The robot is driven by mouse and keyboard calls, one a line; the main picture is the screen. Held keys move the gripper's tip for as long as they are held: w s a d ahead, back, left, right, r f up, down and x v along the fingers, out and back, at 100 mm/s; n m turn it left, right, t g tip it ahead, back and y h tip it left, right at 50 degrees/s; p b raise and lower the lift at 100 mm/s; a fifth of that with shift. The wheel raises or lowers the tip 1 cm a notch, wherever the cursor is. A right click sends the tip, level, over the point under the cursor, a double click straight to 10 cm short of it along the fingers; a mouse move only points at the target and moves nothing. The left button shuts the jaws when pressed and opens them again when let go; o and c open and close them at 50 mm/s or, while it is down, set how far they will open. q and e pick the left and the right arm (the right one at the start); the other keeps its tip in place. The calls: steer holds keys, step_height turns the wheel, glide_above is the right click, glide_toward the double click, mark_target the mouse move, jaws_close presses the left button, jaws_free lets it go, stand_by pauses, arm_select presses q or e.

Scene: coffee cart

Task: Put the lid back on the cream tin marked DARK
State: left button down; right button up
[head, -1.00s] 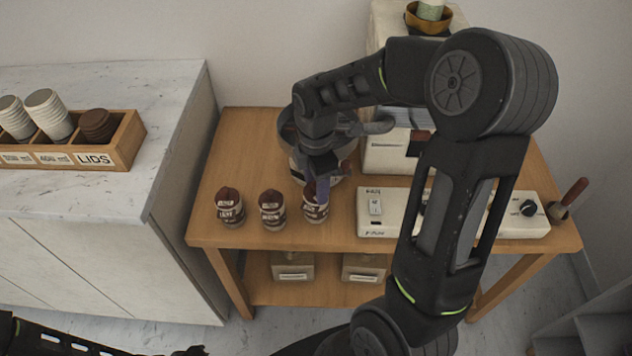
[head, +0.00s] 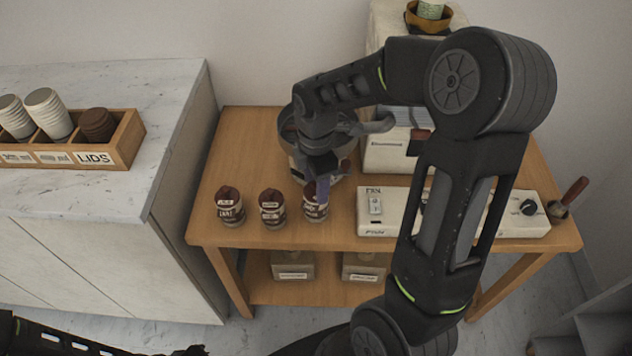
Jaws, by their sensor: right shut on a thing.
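Three small cream tins with brown bands stand in a row at the table's front: a left tin (head: 230,209), a middle tin (head: 272,211) and a right tin (head: 315,211). Their labels are too small to read surely, so I cannot tell which says DARK. The left and middle tins have dark red-brown tops. My right gripper (head: 319,188) points down at the top of the right tin, shut on what seems to be its lid, mostly hidden by the fingers. I cannot tell whether the lid touches the tin. My left arm shows at the bottom left; its fingers are not clear.
A round grey pot (head: 286,127) stands close behind my right gripper. A white panel with a knob (head: 375,226) lies right of the tins. A white machine (head: 388,158) stands behind it. A crate marked LIDS (head: 120,155) sits on the left counter. The table's left side is clear.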

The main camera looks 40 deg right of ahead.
stand_by(0.3)
steer(key=o, duration=1.4)
steer(key=shift+c, duration=0.3)
steer(key=o, duration=0.5)
steer(key=shift+c, duration=0.2)
steer(key=shift+w+r, duration=0.1)
steer(key=shift+c, duration=0.2)
steer(key=shift+r, duration=0.1)
steer(key=shift+o, duration=0.2)
steer(key=shift+w+r+p, duration=0.1)
steer(key=shift+r+p, duration=0.35)
steer(key=shift+p, duration=0.05)
steer(key=shift+d+r+p, duration=0.15)
steer(key=shift+r+p, duration=2.3)
steer(key=shift+r, duration=0.55)
